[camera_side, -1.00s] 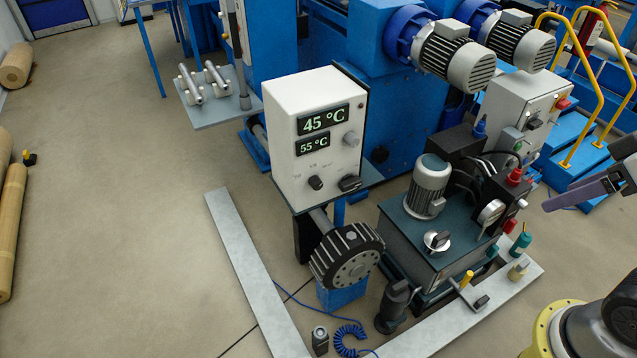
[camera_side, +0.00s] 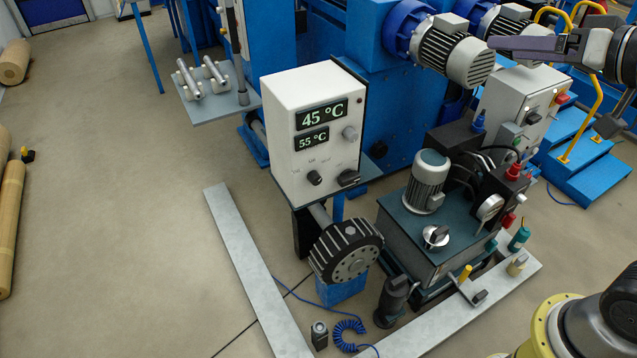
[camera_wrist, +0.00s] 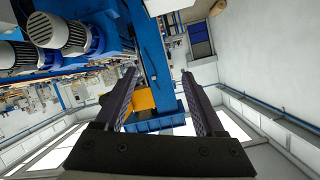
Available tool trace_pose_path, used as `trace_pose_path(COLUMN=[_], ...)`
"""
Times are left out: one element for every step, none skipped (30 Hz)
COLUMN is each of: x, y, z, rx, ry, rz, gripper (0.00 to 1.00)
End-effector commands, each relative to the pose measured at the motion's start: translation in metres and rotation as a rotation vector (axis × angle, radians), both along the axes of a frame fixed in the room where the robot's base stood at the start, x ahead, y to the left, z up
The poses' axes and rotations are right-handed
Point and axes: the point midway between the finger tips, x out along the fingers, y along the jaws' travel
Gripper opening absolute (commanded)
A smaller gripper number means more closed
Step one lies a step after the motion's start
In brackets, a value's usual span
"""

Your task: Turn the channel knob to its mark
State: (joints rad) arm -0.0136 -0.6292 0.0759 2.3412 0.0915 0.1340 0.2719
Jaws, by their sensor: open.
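The white control box (camera_side: 300,150) stands mid-picture in the side view, with two lit readouts showing 45 °C and 55 °C. My gripper (camera_side: 497,43) is high at the upper right, clear of the box. The wrist view shows its two fingers apart with nothing between them (camera_wrist: 159,76).
Grey motors (camera_side: 455,50) stand behind my gripper's fingertips. A second control box (camera_side: 530,105) is below it. A hydraulic unit (camera_side: 410,245) with a motor and dial stands right of the white box. A ribbed wheel (camera_side: 346,250) is below the box. Open floor lies left.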

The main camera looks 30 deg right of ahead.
Motion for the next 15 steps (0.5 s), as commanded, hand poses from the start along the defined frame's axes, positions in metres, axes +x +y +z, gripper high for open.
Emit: trace_pose_path(x=[0.023, 0.036, 0.054, 0.067, 0.08, 0.098, 0.111, 0.124, 0.142, 0.154, 0.166, 0.182, 0.193, 0.203, 0.216], y=[0.002, 0.002, 0.003, 0.004, 0.005, 0.006, 0.007, 0.009, 0.011, 0.013, 0.014, 0.017, 0.019, 0.021, 0.025], z=[0.01, 0.018, 0.026, 0.031, 0.036, 0.04, 0.042, 0.043, 0.043, 0.041, 0.038, 0.033, 0.028, 0.022, 0.011], rx=[0.039, 0.064, 0.097, 0.123, 0.147, 0.179, 0.203, 0.227, 0.257, 0.279, 0.3, 0.326, 0.343, 0.361, 0.38], ry=[-0.054, -0.093, -0.142, -0.178, -0.213, -0.256, -0.287, -0.318, -0.358, -0.386, -0.412, -0.446, -0.469, -0.492, -0.518], rz=[-0.012, -0.02, -0.031, -0.039, -0.045, -0.056, -0.062, -0.07, -0.078, -0.084, -0.091, -0.097, -0.103, -0.109, -0.115], gripper=[0.71, 0.71, 0.71, 0.71, 0.71, 0.71, 0.71, 0.71, 0.71, 0.71, 0.71, 0.71, 0.71, 0.71, 0.71])
